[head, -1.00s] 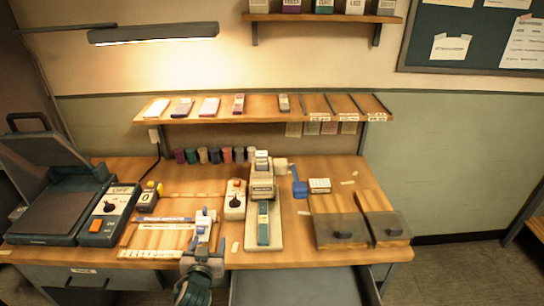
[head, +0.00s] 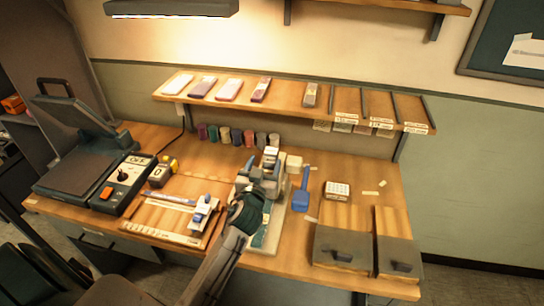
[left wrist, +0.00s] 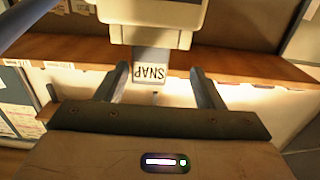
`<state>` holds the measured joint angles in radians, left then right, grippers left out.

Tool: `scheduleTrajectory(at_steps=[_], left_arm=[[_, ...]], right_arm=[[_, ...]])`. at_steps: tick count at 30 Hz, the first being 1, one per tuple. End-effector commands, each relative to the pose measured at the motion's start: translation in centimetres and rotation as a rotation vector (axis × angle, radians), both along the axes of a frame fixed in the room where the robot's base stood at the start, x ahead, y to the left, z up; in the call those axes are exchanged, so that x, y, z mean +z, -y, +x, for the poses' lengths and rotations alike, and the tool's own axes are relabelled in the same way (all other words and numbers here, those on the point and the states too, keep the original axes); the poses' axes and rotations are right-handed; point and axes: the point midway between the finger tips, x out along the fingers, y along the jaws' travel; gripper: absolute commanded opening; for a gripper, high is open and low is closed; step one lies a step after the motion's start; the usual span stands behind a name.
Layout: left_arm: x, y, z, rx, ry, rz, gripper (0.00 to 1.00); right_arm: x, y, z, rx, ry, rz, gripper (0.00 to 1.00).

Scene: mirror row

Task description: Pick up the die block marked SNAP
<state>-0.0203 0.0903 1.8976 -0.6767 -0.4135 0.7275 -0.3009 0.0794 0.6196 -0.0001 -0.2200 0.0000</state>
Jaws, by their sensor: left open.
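The die block marked SNAP (left wrist: 150,71) is a small grey block with a pale label; its lettering appears upside down in the left wrist view. It sits directly against a larger pale part of the press (left wrist: 155,22). My left gripper (left wrist: 161,80) is open, with one finger on each side of the block and small gaps between. In the head view my left gripper (head: 263,172) is at the press (head: 271,155) in the middle of the bench and hides the block there. My right gripper is not in view.
A blue scoop-like tool (head: 302,190) and a small white box (head: 337,189) lie right of the press. Two lidded bins (head: 343,247) are at the right. A slide tool (head: 203,212) and a control box (head: 124,178) are at the left. A shelf (head: 290,97) runs above.

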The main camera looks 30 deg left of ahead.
Motion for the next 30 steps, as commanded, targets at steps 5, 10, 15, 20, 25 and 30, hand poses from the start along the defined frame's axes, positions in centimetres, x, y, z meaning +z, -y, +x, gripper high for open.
scheduleTrajectory(at_steps=[5,10,15,20,25,30], left_arm=[[0.1,-0.2,1.2,0.0,0.0,0.001,0.62],[0.0,-0.2,3.6,0.0,-0.001,0.001,0.62],[-0.2,-0.7,5.4,0.0,-0.001,0.002,0.62],[-0.4,-0.8,5.8,0.0,0.0,0.0,0.62],[-0.4,-0.8,5.8,0.0,0.0,0.0,0.56],[-0.4,-0.8,5.8,0.0,0.0,0.0,0.23]], right_arm=[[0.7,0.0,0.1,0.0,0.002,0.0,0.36],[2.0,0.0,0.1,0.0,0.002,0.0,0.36],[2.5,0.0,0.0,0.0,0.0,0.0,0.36],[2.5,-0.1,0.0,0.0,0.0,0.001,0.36],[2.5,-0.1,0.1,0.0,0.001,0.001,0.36],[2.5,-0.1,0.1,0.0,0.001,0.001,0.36]])
